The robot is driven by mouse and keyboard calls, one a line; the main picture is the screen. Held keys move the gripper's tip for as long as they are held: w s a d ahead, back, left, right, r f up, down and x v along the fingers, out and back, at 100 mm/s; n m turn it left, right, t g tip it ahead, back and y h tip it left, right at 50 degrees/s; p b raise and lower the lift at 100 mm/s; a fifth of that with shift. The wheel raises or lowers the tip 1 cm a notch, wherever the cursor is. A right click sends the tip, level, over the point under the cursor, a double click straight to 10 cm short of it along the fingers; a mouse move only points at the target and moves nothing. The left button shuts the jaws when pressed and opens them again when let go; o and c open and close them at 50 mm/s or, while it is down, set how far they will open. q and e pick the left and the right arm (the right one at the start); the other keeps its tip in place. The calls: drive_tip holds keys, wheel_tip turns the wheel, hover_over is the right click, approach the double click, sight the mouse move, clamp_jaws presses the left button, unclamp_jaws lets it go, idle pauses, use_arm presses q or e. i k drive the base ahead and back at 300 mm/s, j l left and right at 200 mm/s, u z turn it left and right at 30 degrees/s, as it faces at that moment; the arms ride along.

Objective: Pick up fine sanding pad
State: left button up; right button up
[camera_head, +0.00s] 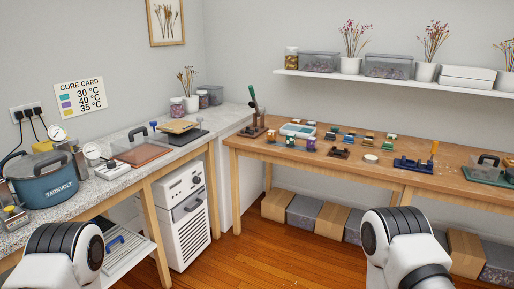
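Several small coloured blocks or pads sit on the wooden bench (262,143) at the back. Among them are a purple-topped one (311,144) and a green-topped one (390,142). They are too small for me to tell which is the fine sanding pad. Only links of my two arms show at the bottom edge, left and right. Neither gripper is in view, so I cannot see whether they hold anything.
A grey stone counter (65,213) on the left holds a teal pot (45,182) and gauges. The wooden floor is clear.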

sight(347, 139)
drive_tip(key=i+z, duration=0.25)
drive_tip(key=i, duration=0.25)
drive_tip(key=i+j+z, duration=0.25)
drive_tip(key=i, duration=0.2)
drive_tip(key=i+j+z, duration=0.25)
drive_tip(key=i, duration=0.2)
drive_tip(key=i+j+z, duration=0.25)
drive_tip(key=i, duration=0.2)
